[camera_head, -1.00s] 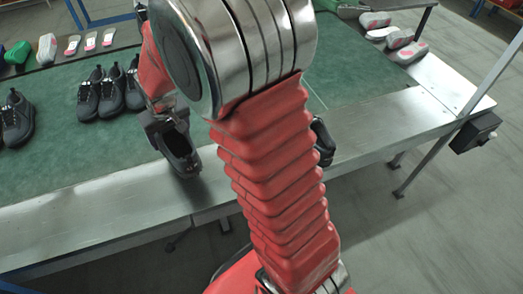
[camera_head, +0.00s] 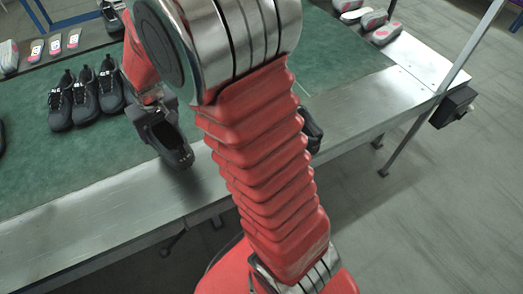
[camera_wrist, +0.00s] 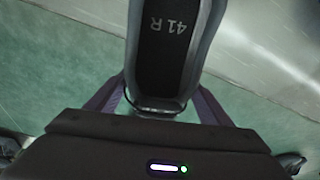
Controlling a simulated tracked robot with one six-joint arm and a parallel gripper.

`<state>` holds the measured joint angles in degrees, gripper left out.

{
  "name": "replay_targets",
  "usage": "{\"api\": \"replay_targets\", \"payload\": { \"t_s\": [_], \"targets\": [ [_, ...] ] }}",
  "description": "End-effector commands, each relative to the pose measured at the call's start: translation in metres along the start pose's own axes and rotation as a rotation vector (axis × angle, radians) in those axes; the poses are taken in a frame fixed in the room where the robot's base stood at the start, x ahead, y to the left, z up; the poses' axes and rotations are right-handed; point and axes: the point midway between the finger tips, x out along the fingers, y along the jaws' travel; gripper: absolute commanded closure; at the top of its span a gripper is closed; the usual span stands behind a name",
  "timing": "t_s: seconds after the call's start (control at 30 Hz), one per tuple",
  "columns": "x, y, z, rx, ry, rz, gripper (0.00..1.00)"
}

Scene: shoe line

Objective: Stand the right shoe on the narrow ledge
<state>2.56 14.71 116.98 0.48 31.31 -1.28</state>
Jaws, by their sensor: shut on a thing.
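The right shoe (camera_head: 172,148) is dark, and its opening faces the camera. The wrist view shows its insole marked "41 R" (camera_wrist: 165,50). My gripper (camera_wrist: 155,104) is shut on the heel end of this shoe; in the head view it shows beside the mat's front edge (camera_head: 155,118). The narrow ledge is the bare metal strip (camera_head: 70,222) along the table's front. The shoe appears over the border of green mat and ledge; I cannot tell whether its sole touches. Another dark shoe (camera_head: 312,130) shows partly behind my arm, near the ledge.
Several dark shoes (camera_head: 86,98) stand on the green mat (camera_head: 60,160) at left. Insoles (camera_head: 55,44) lie at the back left, and grey-pink soles (camera_head: 384,33) at the back right. A black box (camera_head: 453,106) hangs at the table's right end. The ledge's left stretch is clear.

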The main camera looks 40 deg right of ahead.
Motion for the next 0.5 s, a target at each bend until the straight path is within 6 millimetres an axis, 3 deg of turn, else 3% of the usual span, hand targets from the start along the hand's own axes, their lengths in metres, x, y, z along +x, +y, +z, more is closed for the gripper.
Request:
{"api": "replay_targets", "payload": {
  "t_s": [0.2, 0.5],
  "targets": [
    [-0.009, 0.066, 0.020, 0.062, -0.002, 0.017, 0.61],
    [-0.025, 0.149, 0.063, 0.139, -0.003, 0.040, 0.61]
  ]
}}
